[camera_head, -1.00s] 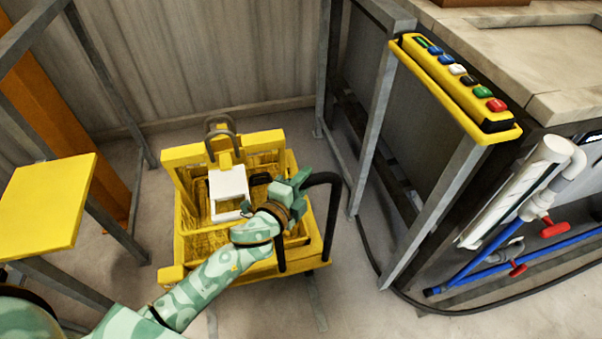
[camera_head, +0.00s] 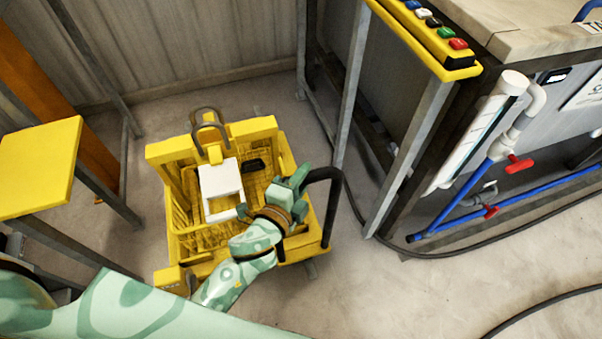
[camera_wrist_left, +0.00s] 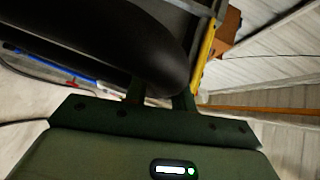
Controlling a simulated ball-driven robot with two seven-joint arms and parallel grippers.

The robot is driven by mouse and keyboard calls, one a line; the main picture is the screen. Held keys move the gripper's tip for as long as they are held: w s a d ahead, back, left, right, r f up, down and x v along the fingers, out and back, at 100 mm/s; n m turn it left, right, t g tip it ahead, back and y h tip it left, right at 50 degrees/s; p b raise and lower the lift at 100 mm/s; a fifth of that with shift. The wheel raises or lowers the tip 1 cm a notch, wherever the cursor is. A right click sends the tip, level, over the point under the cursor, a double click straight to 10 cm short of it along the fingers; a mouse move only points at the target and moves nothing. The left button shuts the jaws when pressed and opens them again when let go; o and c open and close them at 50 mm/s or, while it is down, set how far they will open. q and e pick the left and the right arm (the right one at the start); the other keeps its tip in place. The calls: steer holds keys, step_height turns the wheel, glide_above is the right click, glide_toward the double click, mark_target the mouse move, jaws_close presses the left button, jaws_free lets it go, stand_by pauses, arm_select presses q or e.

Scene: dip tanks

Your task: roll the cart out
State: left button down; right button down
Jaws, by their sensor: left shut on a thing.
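The yellow cart (camera_head: 218,222) stands on the floor left of centre in the head view. It carries a white box-like part (camera_head: 221,184), and a grey hook (camera_head: 208,120) rises at its back. A black bar handle (camera_head: 334,205) stands up at its right front. My left gripper (camera_head: 303,180) is shut on the black handle near its upper bend. In the left wrist view the dark handle (camera_wrist_left: 140,45) fills the space before the jaws, and the fingertips are largely hidden behind it. My left forearm covers the cart's front edge. My right gripper is not in view.
A grey metal frame (camera_head: 355,90) and a tank bench with a yellow button panel (camera_head: 432,32) stand close on the right. Pipes with red valves (camera_head: 519,164) run below. A yellow plate (camera_head: 38,168) is at left. A black hose (camera_head: 440,256) lies across the floor.

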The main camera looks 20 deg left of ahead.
arm_select(q)
steer(key=shift+f, duration=0.1)
steer(key=c, duration=1.2)
jaws_free()
steer(key=shift+w, duration=0.1)
steer(key=shift+o, duration=0.2)
steer(key=v, duration=1.6)
steer(key=shift+s, duration=0.2)
